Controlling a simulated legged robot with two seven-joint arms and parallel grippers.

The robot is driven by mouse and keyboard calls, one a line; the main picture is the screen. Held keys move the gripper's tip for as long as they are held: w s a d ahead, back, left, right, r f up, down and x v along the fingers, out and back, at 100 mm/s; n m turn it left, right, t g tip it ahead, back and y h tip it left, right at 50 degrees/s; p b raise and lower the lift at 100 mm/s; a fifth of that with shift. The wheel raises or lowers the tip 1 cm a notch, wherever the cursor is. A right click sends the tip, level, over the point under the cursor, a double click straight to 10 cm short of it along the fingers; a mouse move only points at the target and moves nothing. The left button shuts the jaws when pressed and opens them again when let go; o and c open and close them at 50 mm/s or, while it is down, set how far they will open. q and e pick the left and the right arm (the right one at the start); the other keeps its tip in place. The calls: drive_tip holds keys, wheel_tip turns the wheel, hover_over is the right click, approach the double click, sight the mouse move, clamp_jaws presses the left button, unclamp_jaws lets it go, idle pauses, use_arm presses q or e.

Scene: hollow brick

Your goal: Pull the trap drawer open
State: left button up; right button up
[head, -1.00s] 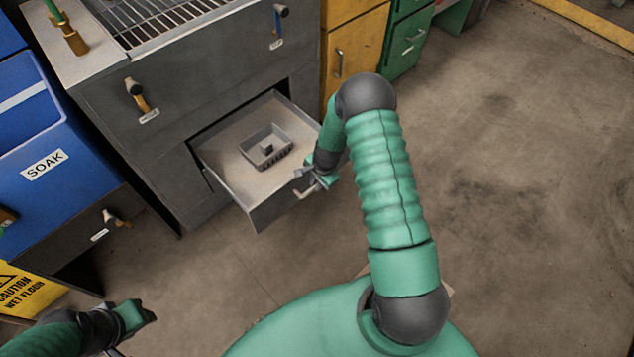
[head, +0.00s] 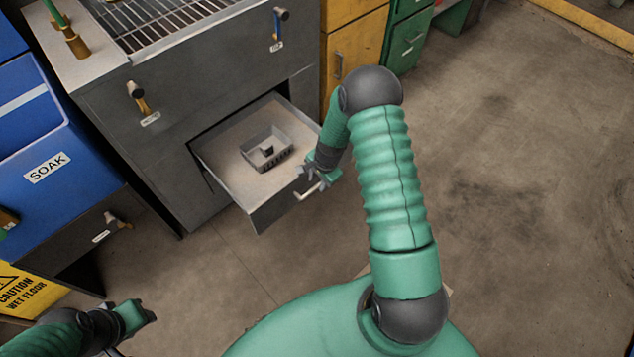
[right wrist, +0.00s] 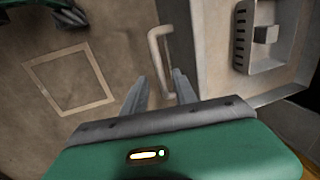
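The trap drawer (head: 222,150) is pulled well out of the grey cabinet, and its pale inside shows. A small grey slotted trap box (head: 266,150) sits in it. The drawer's light bar handle (head: 307,191) is on its front. My right gripper (head: 308,172) is just above the handle. In the right wrist view the fingers of the right gripper (right wrist: 158,92) are spread and empty, with the handle (right wrist: 158,60) in line with the gap between them. My left gripper (head: 146,314) is at the lower left, away from the drawer; its fingers are not clear.
The grey cabinet (head: 180,90) has a grate on top and knobs on its front. A blue SOAK bin (head: 60,160) and a yellow wet-floor sign (head: 28,292) stand at left. Yellow and green cabinets are behind. The floor (head: 510,200) at right is clear.

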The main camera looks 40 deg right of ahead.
wheel_tip(320, 180, up, 13)
drive_tip(key=s+p, duration=0.2)
drive_tip(key=p, duration=0.1)
drive_tip(key=shift+s+d, duration=0.15)
drive_tip(key=shift+s, duration=0.1)
drive_tip(key=s+a+r+n, duration=0.5)
drive_tip(key=a+r+n, duration=0.1)
drive_tip(key=a+n, duration=0.25)
drive_tip(key=s+a+r+n, duration=0.6)
drive_tip(key=a+n, duration=0.2)
drive_tip(key=a, duration=0.1)
wheel_tip(320, 180, up, 19)
drive_tip(key=p, duration=1.9)
drive_tip(key=shift+a+n, duration=0.15)
drive_tip(key=shift+n, duration=0.2)
drive_tip(key=shift+w, duration=0.1)
